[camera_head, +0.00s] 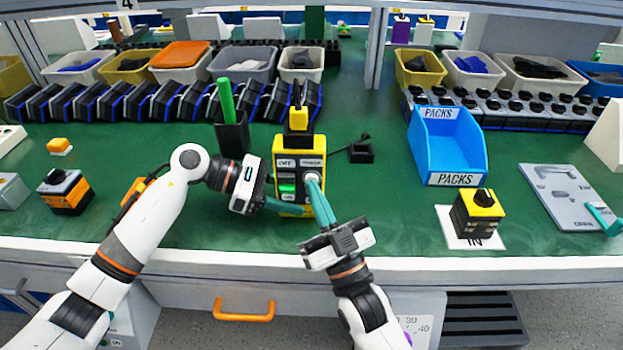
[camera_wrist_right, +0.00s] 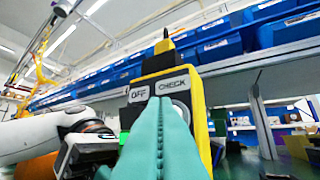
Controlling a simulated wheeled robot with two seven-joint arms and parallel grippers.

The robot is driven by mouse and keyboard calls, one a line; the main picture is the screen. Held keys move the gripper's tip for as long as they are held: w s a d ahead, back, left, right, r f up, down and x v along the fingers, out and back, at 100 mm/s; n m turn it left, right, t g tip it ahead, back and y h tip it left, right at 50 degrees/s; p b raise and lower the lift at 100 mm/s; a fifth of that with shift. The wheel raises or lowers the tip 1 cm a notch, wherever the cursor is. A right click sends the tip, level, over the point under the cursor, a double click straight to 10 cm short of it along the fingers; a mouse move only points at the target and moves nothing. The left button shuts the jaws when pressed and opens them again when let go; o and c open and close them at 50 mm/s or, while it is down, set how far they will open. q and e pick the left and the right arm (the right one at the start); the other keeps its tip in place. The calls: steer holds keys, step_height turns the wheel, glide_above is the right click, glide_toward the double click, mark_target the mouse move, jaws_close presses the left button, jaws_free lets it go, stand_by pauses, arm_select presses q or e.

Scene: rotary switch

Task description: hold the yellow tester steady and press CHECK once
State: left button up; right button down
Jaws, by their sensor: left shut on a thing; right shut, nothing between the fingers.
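The yellow tester (camera_head: 318,148) stands upright on the green bench, with a yellow and black plug (camera_head: 299,118) on its top. Its labels read OFF and CHECK, and a green switch (camera_head: 287,188) shows on its left half. My left gripper (camera_head: 280,205) is shut on the tester's lower left side. My right gripper (camera_head: 316,186) is shut and empty, its teal fingertips at the round button (camera_head: 312,178) below the CHECK label. In the right wrist view the fingers cover much of the tester (camera_wrist_right: 198,110); I cannot tell whether the button is pressed in.
A black holder with a green stick (camera_head: 231,130) stands behind my left gripper. A blue PACKS bin (camera_head: 446,148), a black and yellow rotary switch (camera_head: 477,214) on a white IN card, and a grey panel (camera_head: 563,196) lie to the right. Open bench lies between.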

steer(key=shift+s, duration=0.5)
steer(key=shift+s, duration=2.55)
arm_select(q)
steer(key=o, duration=1.1)
